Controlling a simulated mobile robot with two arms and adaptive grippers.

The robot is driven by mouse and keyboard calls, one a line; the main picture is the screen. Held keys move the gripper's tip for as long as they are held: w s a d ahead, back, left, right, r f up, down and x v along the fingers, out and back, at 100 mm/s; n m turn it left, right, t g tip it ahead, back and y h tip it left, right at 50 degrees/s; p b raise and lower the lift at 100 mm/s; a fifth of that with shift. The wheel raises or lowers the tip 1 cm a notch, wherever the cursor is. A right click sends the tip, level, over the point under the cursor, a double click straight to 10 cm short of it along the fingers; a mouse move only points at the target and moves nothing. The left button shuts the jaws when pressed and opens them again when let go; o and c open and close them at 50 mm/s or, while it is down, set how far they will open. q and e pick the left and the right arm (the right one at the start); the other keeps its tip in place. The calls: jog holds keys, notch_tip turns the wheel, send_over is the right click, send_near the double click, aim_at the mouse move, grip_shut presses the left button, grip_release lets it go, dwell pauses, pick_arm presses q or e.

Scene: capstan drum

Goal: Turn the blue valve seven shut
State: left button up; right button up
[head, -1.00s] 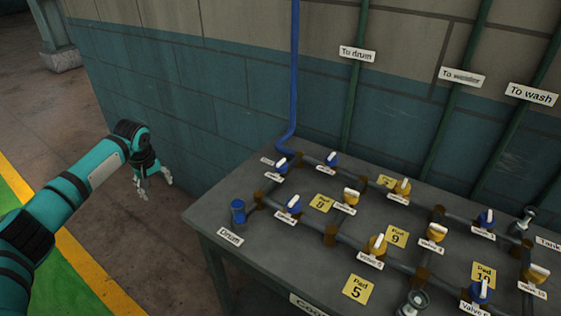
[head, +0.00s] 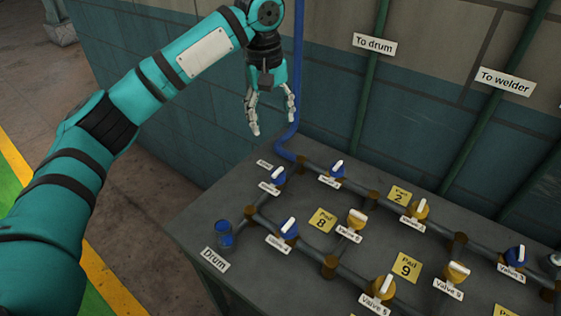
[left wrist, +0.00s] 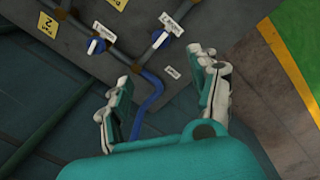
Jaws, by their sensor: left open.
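The blue valve (head: 279,177) with a white lever, at the back left of the pipework, may be valve seven; its tag is too small to read. It also shows in the left wrist view (left wrist: 173,25), beyond the fingertips. A second blue valve (head: 337,168) stands to its right and another, tagged Valve 4 (head: 289,228), stands in front. My left gripper (head: 273,126) is open and empty, pointing down, in front of the wall and apart from the valves. In the left wrist view its fingers (left wrist: 163,70) are spread. My right gripper is not in view.
Yellow valves (head: 357,219) and pad plates (head: 322,220) crowd the grey bench (head: 196,226). A blue pipe (head: 298,70) runs down the wall close beside my left gripper. A blue cylinder (head: 224,234) stands near the Drum sign. Green pipes (head: 368,100) rise on the right.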

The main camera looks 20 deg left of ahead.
aim_at(277, 170)
pick_arm(q)
jog(key=f, duration=0.9)
jog(key=f+p, duration=0.1)
jog(key=f, duration=0.3)
jog(key=shift+d+f, duration=0.2)
jog(key=shift+d, duration=0.2)
notch_tip(277, 170, down, 2)
jog(key=shift+w+f, duration=0.1)
jog(key=shift+d+f, duration=0.1)
jog(key=shift+f, duration=0.35)
jog(key=c, duration=1.1)
jog(key=shift+c, duration=0.2)
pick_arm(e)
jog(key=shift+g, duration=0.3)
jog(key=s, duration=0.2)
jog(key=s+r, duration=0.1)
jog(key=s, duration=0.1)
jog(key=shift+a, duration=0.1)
